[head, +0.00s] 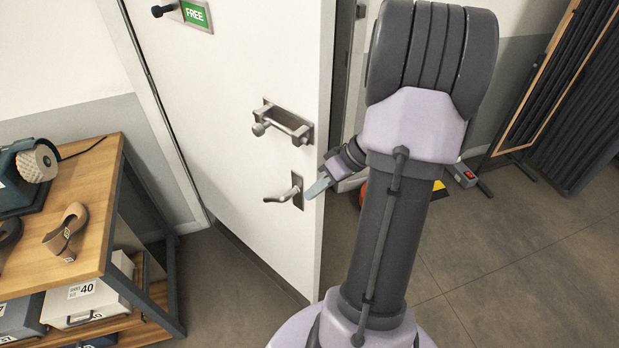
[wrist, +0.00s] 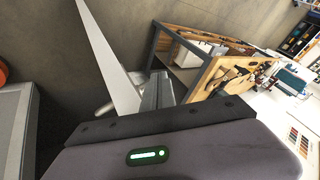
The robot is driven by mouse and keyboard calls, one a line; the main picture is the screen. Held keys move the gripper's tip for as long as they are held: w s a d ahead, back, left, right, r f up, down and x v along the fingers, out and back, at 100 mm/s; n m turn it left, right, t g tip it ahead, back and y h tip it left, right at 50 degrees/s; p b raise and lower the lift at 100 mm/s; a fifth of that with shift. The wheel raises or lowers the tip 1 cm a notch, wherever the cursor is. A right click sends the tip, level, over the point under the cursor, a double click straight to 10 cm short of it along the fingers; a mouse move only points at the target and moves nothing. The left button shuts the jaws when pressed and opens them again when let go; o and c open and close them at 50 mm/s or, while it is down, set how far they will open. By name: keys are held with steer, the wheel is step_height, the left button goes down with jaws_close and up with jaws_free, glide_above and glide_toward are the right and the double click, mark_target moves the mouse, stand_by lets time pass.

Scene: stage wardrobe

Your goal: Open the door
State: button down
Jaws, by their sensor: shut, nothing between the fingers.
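The white door (head: 240,110) stands ajar, its free edge swung out toward me and a gap showing behind it. Its lever handle (head: 284,194) sits low near that edge and points left, roughly level. My gripper (head: 316,188) is shut and empty, just right of the handle at the free edge. In the wrist view the door (wrist: 108,60) is a narrow white strip, and a grey part of the handle (wrist: 104,108) shows by its lower end. The gripper's fingers (wrist: 157,92) are right beside the strip; I cannot tell whether they touch it.
A latch fitting (head: 285,122) and a green FREE sign (head: 195,13) are on the door. A wooden workbench (head: 95,165) with shoes and boxes stands left, near the door's swing. Floor (head: 520,260) is clear at right.

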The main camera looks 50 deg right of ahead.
steer(key=w+a+f, duration=0.3)
steer(key=a, duration=0.2)
steer(key=shift+a+f+b, duration=0.35)
steer(key=shift+a+b, duration=0.05)
steer(key=shift+b, duration=0.05)
stand_by(1.1)
